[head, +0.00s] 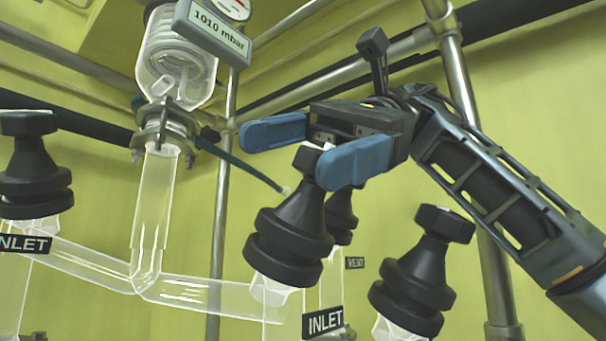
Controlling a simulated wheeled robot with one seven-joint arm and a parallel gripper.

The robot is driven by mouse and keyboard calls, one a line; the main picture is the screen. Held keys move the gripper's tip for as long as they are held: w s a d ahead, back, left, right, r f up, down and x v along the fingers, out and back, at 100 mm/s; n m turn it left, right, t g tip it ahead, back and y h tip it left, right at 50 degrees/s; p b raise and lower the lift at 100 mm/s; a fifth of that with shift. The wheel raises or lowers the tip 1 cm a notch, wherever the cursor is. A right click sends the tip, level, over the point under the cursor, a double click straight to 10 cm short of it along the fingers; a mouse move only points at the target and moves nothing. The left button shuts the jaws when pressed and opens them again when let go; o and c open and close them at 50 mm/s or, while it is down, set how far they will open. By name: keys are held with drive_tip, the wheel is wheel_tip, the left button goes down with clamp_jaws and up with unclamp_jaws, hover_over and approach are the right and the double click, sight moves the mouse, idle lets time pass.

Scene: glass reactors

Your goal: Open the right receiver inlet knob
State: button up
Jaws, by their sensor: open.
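The right receiver inlet knob (290,236) is a black stepped knob at the centre, on the glass joint above the right INLET label (323,322). My gripper (283,157) reaches in from the right with two blue fingers, spread apart. The narrow top of the knob shows between the fingertips, close to the nearer finger, which hides part of it. I cannot tell whether that finger touches it.
A similar black knob (416,275) stands at lower right, and another (341,214) behind, near the VENT label (355,263). The left inlet knob (36,170) is at far left. Branched glass tubing (152,215) and metal rods (222,190) stand nearby.

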drive_tip(key=s+d+r, duration=0.3)
drive_tip(key=d+r, duration=0.5)
drive_tip(key=d, duration=0.3)
drive_tip(key=shift+d+r+b, duration=0.15)
drive_tip(key=shift+d+b, duration=0.05)
drive_tip(key=shift+b, duration=0.25)
